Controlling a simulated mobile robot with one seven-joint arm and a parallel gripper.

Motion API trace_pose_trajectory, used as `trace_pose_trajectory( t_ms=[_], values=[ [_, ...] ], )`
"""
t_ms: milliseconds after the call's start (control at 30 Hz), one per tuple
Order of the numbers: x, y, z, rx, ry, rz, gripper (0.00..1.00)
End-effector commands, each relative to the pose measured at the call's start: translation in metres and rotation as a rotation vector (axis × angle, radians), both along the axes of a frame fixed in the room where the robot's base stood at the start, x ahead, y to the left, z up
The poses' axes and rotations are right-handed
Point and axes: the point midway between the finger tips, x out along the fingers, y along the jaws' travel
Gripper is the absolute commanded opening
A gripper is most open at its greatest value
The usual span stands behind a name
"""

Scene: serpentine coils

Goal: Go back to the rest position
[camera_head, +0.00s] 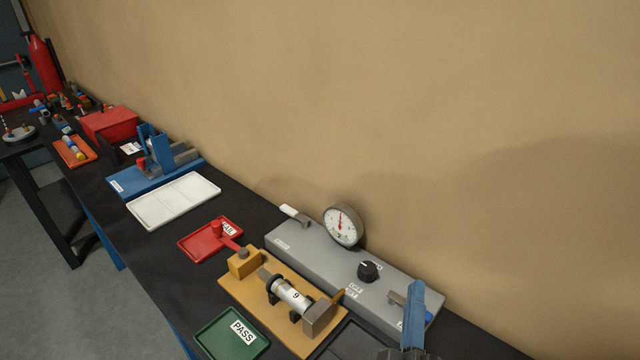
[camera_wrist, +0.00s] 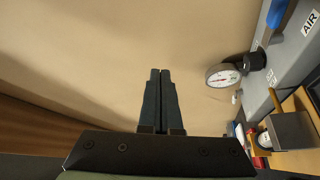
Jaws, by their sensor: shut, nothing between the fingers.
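My gripper (camera_wrist: 160,74) is in the wrist view, with its two dark fingers together and nothing between them. It points toward the bare tan wall, clear of the objects. The grey test unit (camera_head: 310,258) with its round dial gauge (camera_head: 343,225) and black knob (camera_head: 368,271) stands on the bench in the head view. The gauge also shows in the wrist view (camera_wrist: 222,76), to the right of my fingers. I cannot make out my fingers in the head view.
A yellow fixture (camera_head: 246,290) holds a cylinder marked 9 (camera_head: 291,295). A green PASS tray (camera_head: 232,335), red FAIL tray (camera_head: 205,240), white tray (camera_head: 174,201) and blue fixture (camera_head: 150,177) line the bench. A blue lever (camera_head: 413,315) rises at the unit's right end.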

Motion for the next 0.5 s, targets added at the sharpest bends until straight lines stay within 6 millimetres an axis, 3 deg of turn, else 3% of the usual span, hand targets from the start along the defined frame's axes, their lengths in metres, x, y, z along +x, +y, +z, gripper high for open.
trace_pose_trajectory(
  t_ms=[33,133,233,367,500],
  values=[
    [0.015,0.009,0.044,0.067,-0.080,0.036,0.00],
    [0.031,0.028,0.117,0.215,-0.205,0.117,0.00],
    [0.034,0.049,0.191,0.362,-0.326,0.216,0.00],
    [0.019,0.079,0.286,0.555,-0.472,0.376,0.00],
    [-0.018,0.109,0.370,0.744,-0.592,0.564,0.00]
  ],
)
